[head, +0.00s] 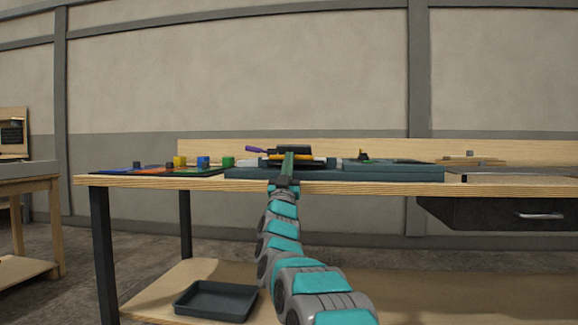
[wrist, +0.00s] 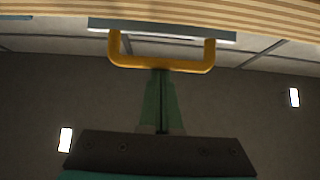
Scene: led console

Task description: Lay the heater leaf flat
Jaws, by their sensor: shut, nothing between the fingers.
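In the wrist view, the blue-grey edge of a panel, seemingly the heater leaf (wrist: 160,26), carries a yellow U-shaped handle (wrist: 160,65). My gripper (wrist: 161,74) is shut and empty, its green fingertips at the middle of the handle's bar; I cannot tell whether they touch it. In the head view my gripper (head: 289,156) reaches over the dark console (head: 330,175) on the bench. A yellow strip (head: 312,158), likely the handle, and a dark panel edge (head: 300,148) show behind the fingers. The leaf's tilt is hard to judge.
Small blocks, one of them yellow (head: 179,161) and one green (head: 228,162), stand left of the console on the bench (head: 120,181). A purple-handled item (head: 256,149) lies near the panel. A dark tray (head: 216,301) sits on the lower shelf. A drawer (head: 500,214) hangs at right.

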